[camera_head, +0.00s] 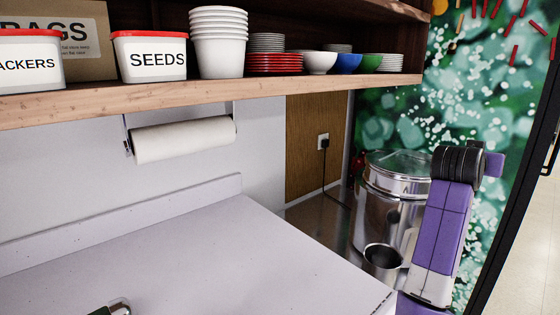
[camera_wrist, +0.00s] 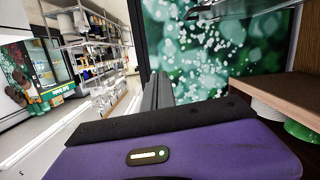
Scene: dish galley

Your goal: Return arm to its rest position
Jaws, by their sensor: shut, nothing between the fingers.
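My arm shows at the right of the head view as a purple and white link (camera_head: 441,238) with a black joint (camera_head: 457,164) at its top. It stands upright in front of a steel pot (camera_head: 372,215) and hides part of it. My gripper (camera_wrist: 158,88) shows in the wrist view as dark grey fingers close together beyond my purple wrist housing. It is shut and empty. The head view does not show the fingers.
A wooden shelf (camera_head: 250,94) holds bins, cups, plates and bowls. In the wrist view, a shelf edge (camera_wrist: 262,92) with bowls is at the right, and a wire rack (camera_wrist: 88,45) stands far left.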

